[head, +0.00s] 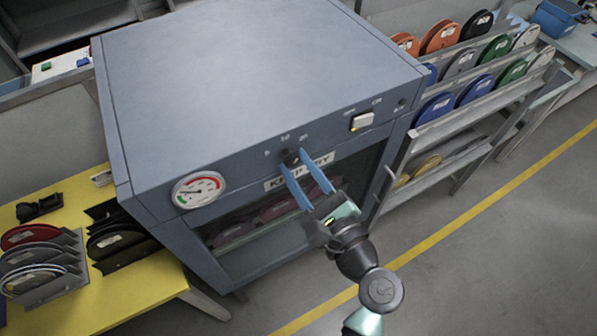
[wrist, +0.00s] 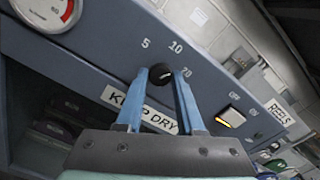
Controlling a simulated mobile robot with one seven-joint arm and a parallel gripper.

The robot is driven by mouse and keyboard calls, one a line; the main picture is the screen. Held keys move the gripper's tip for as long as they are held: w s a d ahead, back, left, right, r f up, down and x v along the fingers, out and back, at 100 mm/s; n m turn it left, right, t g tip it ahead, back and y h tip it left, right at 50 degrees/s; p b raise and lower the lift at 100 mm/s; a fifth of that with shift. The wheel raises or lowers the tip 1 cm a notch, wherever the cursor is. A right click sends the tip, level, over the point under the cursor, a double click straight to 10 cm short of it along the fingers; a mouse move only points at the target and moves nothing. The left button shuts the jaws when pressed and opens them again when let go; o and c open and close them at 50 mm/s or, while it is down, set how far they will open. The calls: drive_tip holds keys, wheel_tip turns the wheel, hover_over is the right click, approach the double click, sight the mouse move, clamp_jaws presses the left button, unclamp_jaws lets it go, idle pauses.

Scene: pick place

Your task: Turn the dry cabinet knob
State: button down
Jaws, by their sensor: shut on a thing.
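The dry cabinet (head: 250,75) is a blue-grey box with a control panel along its front top edge. Its black knob (wrist: 161,74) sits under a dial scale marked 5, 10 and 20. In the head view the knob (head: 290,158) is partly hidden by the fingers. My gripper (head: 303,160) reaches the panel from the front with its two blue fingers. In the wrist view my gripper (wrist: 164,78) has a fingertip on each side of the knob, shut on it. The knob's pointer appears turned toward the right side of the scale, near 20.
A round gauge (head: 199,189) is left of the knob and a lit switch (head: 362,121) is right. A "KEEP DRY" label (wrist: 150,108) lies below the knob. A reel rack (head: 470,90) stands at right, a yellow table (head: 120,285) at left. The floor in front is clear.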

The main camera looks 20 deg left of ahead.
drive_tip(key=n+b, duration=0.2)
drive_tip(key=n, duration=0.2)
drive_tip(key=shift+f+b, duration=0.2)
drive_tip(key=shift+b, duration=0.15)
drive_tip(key=shift+r+n+b, duration=0.1)
drive_tip(key=shift+n+b, duration=0.45)
drive_tip(key=shift+n, duration=0.35)
drive_tip(key=c, duration=0.5)
unclamp_jaws()
drive_tip(key=shift+r, duration=0.1)
drive_tip(key=shift+s+d+b, duration=0.25)
drive_tip(key=shift+d+b, duration=0.05)
drive_tip(key=shift+d, duration=0.2)
drive_tip(key=b+v, duration=0.3)
drive_tip(key=v, duration=0.9)
drive_tip(key=shift+s+a, duration=0.1)
